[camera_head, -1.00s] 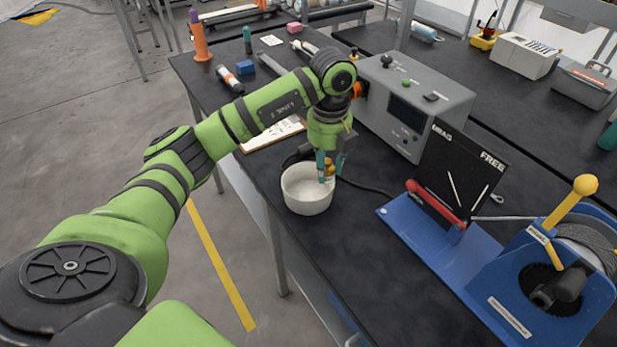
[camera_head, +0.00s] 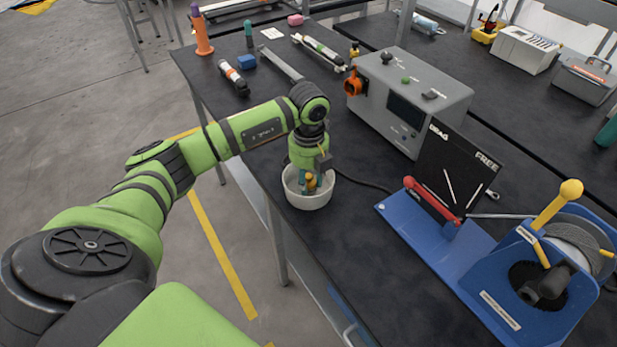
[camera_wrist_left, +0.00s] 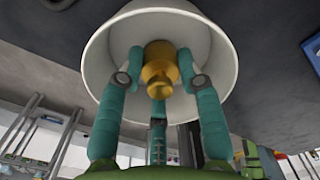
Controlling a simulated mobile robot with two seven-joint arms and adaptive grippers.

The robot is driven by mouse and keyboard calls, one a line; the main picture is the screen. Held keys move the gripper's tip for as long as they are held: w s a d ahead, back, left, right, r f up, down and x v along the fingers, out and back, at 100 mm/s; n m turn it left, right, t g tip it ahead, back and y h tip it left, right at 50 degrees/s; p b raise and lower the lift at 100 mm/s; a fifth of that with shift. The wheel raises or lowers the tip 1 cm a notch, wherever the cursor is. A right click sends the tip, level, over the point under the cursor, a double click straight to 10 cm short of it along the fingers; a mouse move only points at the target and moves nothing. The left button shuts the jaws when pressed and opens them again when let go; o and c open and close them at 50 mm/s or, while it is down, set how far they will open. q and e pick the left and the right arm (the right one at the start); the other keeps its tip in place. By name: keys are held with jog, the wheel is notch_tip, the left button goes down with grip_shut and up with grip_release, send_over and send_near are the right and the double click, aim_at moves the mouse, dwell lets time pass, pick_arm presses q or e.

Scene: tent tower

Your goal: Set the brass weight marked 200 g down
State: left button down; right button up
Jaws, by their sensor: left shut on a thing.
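The brass weight (camera_wrist_left: 160,70) is held between the teal fingers of my left gripper (camera_wrist_left: 160,75). In the head view the weight (camera_head: 311,182) shows as a small brass spot at the fingertips, and the left gripper (camera_head: 309,185) points down into the white bowl (camera_head: 308,200). In the wrist view the bowl (camera_wrist_left: 215,75) surrounds the fingertips and the weight. I cannot tell whether the weight touches the bowl's floor. The marking on the weight is not readable. My right gripper is not in view.
The bowl stands near the left edge of the dark bench (camera_head: 350,240). A grey instrument box (camera_head: 425,105) stands behind it. A blue winch rig (camera_head: 450,260) with a black panel is to the right. A marker-like cylinder (camera_head: 234,78) and a blue block (camera_head: 246,62) lie farther back.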

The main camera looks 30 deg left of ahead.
aim_at(308, 175)
pick_arm(q)
jog(key=c, duration=0.8)
grip_release()
jog(key=shift+r, duration=0.25)
notch_tip(308, 175, up, 11)
jog(key=b, duration=0.2)
jog(key=shift+f+b, duration=0.2)
jog(key=shift+b, duration=0.15)
jog(key=shift+r, duration=0.6)
